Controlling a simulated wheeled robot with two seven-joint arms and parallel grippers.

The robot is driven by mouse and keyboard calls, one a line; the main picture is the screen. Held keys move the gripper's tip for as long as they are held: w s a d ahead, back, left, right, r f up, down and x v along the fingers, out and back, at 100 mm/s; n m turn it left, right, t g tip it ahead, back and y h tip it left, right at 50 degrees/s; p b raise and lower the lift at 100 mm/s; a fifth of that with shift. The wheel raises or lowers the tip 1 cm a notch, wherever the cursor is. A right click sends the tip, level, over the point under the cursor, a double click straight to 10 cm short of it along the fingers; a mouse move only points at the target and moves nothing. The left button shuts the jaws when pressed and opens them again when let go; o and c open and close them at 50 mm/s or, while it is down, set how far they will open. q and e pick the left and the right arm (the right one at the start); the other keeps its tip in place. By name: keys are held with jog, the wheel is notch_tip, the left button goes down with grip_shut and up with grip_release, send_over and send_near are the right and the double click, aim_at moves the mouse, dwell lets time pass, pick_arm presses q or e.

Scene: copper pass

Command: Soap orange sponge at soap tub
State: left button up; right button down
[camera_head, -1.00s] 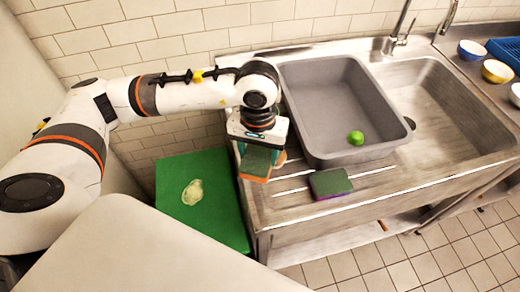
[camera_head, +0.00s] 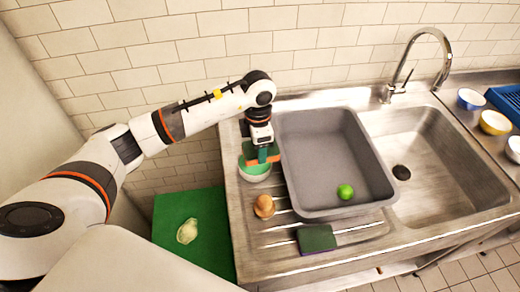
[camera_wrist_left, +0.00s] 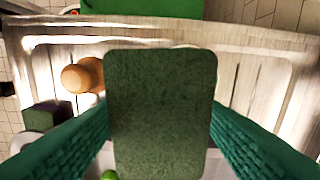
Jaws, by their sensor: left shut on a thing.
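My left gripper (camera_head: 262,153) is shut on the orange sponge (camera_head: 274,158) in the head view. The sponge's dark green scouring face (camera_wrist_left: 160,115) fills the middle of the left wrist view, between the teal fingers. The soap tub (camera_head: 254,174), a pale round bowl with green inside, stands at the back left of the drainboard. The sponge is over the tub's back part in the head view; I cannot tell if it touches the soap. In the wrist view the sponge hides nearly all of the tub. My right gripper is not in view.
A brown rounded object (camera_head: 264,206) and a second, dark green-topped sponge (camera_head: 317,239) sit on the drainboard (camera_head: 283,238). A grey basin (camera_head: 325,160) holding a green ball (camera_head: 345,191) stands close right of the gripper. A green board (camera_head: 212,228) lies lower left.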

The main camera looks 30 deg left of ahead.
aim_at(254, 152)
pick_arm(q)
jog(key=n, duration=0.2)
jog(key=w+a+n+p, duration=0.1)
jog(key=n, duration=0.3)
jog(key=shift+w+a+p, duration=0.3)
jog(key=shift+a, duration=0.1)
jog(key=shift+w+a+f+n, duration=0.2)
jog(key=shift+a+n, duration=0.15)
jog(key=shift+n, duration=1.05)
jog(key=shift+w+a+f+b, duration=0.1)
jog(key=shift+f+b, duration=1.5)
jog(key=shift+f, duration=1.55)
jog(key=shift+f+b, duration=0.55)
